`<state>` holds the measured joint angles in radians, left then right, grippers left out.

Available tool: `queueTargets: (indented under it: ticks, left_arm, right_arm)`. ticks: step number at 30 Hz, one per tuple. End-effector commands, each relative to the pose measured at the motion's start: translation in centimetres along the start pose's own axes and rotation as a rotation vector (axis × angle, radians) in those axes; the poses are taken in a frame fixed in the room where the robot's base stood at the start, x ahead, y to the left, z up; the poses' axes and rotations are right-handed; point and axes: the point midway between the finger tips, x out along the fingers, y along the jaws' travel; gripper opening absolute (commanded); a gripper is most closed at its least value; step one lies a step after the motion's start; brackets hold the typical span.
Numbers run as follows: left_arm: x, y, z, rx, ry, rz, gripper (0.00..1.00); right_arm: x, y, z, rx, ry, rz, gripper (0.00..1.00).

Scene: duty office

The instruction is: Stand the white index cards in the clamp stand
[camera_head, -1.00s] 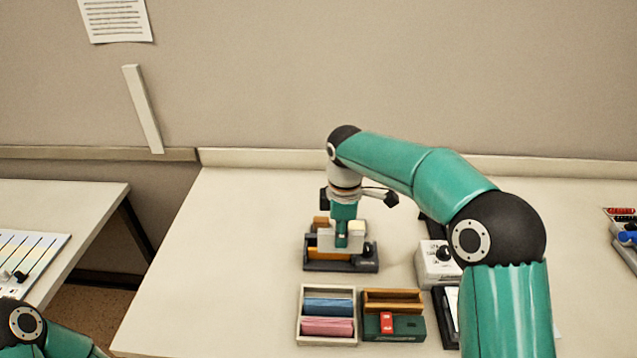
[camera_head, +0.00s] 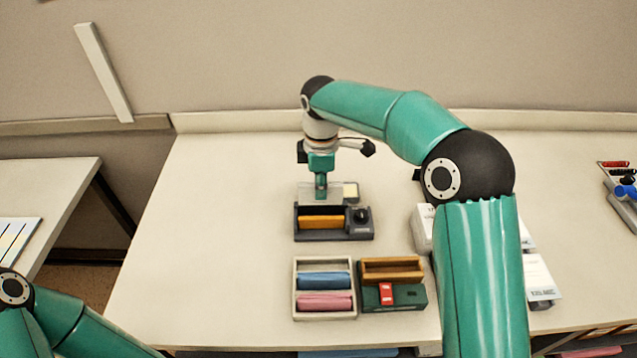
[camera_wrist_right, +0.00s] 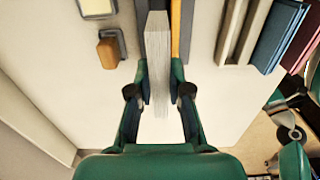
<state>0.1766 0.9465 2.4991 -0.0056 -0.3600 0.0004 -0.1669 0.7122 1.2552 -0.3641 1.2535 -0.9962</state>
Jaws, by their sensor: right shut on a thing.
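My right gripper (camera_head: 321,190) points down at the back edge of the clamp stand. It is shut on the white index cards (camera_wrist_right: 158,60), a thick upright stack that runs between both fingers in the right wrist view. The cards also show as a pale sheet (camera_head: 307,194) in the head view. The clamp stand (camera_head: 307,237) is dark, with an orange bar (camera_head: 320,222) along it and a black knob (camera_head: 361,215) at its right. I cannot tell whether the cards touch the stand. My left gripper is out of view.
In front of the stand are a pale tray (camera_head: 297,290) with blue and pink bundles and a green box (camera_head: 410,295) with a wooden top compartment. A wooden block (camera_wrist_right: 108,48) and a framed pale pad (camera_wrist_right: 97,8) lie near the cards. The table's left side is clear.

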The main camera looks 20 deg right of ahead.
Motion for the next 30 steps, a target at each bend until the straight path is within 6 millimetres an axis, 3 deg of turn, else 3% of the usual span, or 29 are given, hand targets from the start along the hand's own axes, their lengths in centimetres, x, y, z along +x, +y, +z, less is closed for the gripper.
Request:
queueTargets:
  ticks: [18, 30]
  left_arm:
    - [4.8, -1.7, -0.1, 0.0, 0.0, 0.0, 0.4]
    - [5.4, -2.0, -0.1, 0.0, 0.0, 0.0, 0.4]
  right_arm:
    - [5.4, 0.0, 0.2, 0.003, 0.0, 0.0, 0.0]
    - [7.3, -0.1, 0.2, 0.002, -0.003, -0.006, 0.0]
